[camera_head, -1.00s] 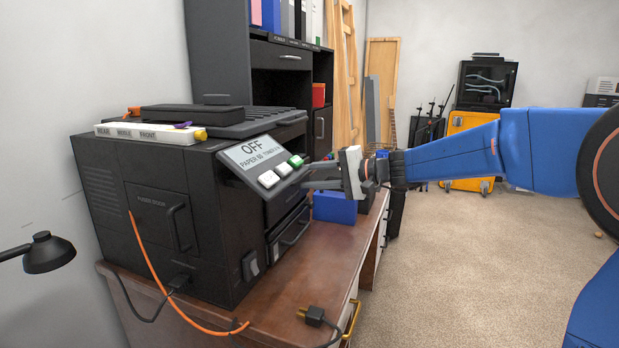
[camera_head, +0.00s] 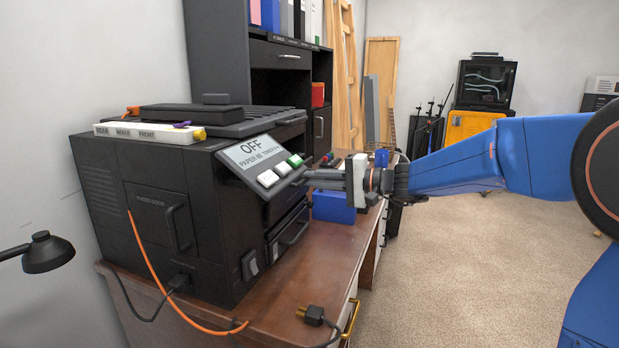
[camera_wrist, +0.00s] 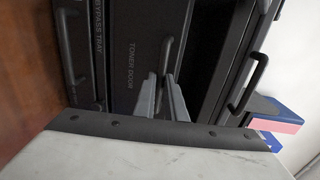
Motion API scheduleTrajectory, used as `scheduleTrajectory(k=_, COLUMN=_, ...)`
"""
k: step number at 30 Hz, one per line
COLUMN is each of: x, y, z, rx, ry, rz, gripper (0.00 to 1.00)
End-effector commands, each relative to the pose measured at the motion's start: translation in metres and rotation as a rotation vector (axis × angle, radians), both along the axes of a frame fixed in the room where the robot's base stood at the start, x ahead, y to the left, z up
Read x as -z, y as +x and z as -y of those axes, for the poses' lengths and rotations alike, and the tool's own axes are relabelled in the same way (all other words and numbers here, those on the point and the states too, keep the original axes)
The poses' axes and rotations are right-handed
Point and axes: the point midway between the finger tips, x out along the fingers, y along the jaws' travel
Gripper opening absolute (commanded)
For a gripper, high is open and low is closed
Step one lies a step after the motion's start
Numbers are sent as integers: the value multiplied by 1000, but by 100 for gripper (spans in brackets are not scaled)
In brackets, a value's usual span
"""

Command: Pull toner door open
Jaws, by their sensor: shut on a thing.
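The black printer (camera_head: 160,215) stands on the wooden desk at the left in the head view. Its toner door (camera_wrist: 130,60) carries the words "TONER DOOR" in the wrist view, where the picture is turned sideways. The door's black bar handle (camera_wrist: 166,50) lies between the fingertips of my gripper (camera_wrist: 161,80), which is shut on it. In the head view my gripper (camera_head: 318,178) reaches in at the printer's front, beside the control panel. The panel hides the door there, and I cannot tell whether the door is ajar.
The bypass tray (camera_wrist: 98,40) is beside the toner door. The control panel (camera_head: 265,160) reads "OFF" and juts out near my fingers. A loose plug (camera_head: 313,315) lies near the desk's front edge. Open carpet lies right.

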Motion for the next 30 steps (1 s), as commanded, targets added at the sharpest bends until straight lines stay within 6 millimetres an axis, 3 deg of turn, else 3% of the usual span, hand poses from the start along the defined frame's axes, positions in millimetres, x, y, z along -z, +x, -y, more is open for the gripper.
scheduleTrajectory(k=8, x=14, y=-5, z=16, rx=2, ry=158, rz=54, gripper=0)
scheduleTrajectory(k=30, x=64, y=-16, z=43, rx=-1, ry=142, rz=47, gripper=0)
